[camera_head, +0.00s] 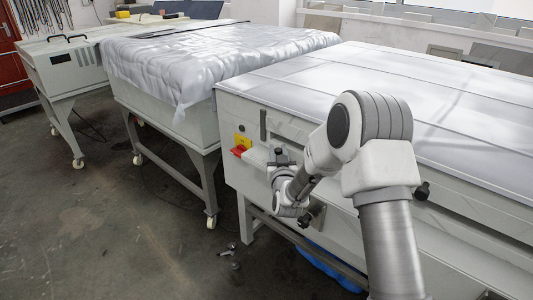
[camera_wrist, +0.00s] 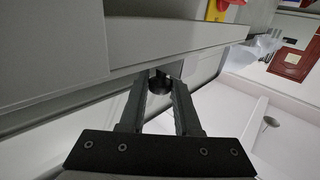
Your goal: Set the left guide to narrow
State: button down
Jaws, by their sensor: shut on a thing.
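The near processor (camera_head: 236,175) is a long pale grey cabinet with a flat, pale top. My gripper (camera_head: 281,157) is at its front face, close to the left end. In the wrist view my gripper (camera_wrist: 163,80) has its two dark fingers on either side of a black round knob (camera_wrist: 160,84), shut on it. This knob appears to belong to the left guide; the fingers hide part of it. Another black knob (camera_head: 422,191) sticks out of the front face further right, beside my arm. I cannot read any guide setting.
A red and yellow switch (camera_head: 241,146) is just left of my gripper; it also shows at the top of the wrist view (camera_wrist: 222,9). A plastic-covered machine (camera_head: 165,110) stands further left. The floor (camera_head: 110,225) in front is mostly clear.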

jog(key=s+d, duration=0.1)
jog(key=d, duration=0.1)
jog(key=s+d+b, duration=0.1)
jog(key=s+d, duration=0.1)
jog(key=s+d+b, duration=0.1)
jog(key=s+d, duration=0.1)
jog(key=d, duration=0.1)
jog(key=shift+s, duration=0.15)
jog(key=shift+d+f, duration=0.1)
jog(key=c, duration=0.6)
grip_release()
jog(key=shift+s, duration=0.1)
